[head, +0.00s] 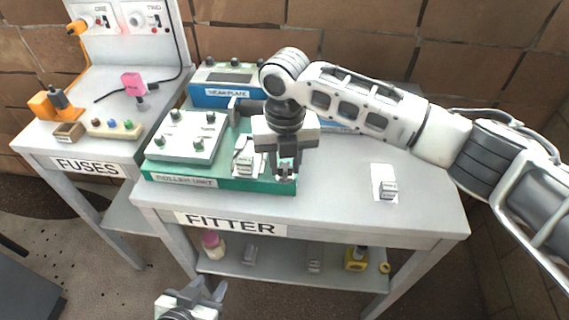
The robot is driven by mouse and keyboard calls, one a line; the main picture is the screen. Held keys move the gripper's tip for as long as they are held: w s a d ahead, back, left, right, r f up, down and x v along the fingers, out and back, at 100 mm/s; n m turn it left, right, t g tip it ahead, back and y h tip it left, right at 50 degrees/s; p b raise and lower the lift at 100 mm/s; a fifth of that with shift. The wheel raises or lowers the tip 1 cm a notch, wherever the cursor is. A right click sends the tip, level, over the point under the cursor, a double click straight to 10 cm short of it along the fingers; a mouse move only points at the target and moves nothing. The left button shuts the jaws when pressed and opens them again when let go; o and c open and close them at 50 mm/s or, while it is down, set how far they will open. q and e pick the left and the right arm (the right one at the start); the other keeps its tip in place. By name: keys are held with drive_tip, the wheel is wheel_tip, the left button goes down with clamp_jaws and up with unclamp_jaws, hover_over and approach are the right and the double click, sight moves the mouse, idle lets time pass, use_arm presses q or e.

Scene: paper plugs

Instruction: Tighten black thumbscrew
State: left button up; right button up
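The green roller unit (222,184) sits at the left of the fitter table. Its raised pale plate (186,135) carries several small dark knobs, such as one at the front (197,145); I cannot tell which is the black thumbscrew. A pale ridged block (244,160) stands at the unit's right part. My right gripper (286,175) points down at the unit's right end, beside the block. Its fingers are close together, and I cannot tell whether anything is between them. My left gripper (208,287) is low in front of the table, fingers apart and empty.
A blue gear-plate unit (215,97) stands behind the green one, partly hidden by my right arm. A small grey block (388,190) lies on a white card at the right. The fuses table (60,147) is at the left. The fitter table's right half is mostly clear.

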drive_tip(key=c, duration=0.4)
drive_tip(key=shift+o, duration=0.2)
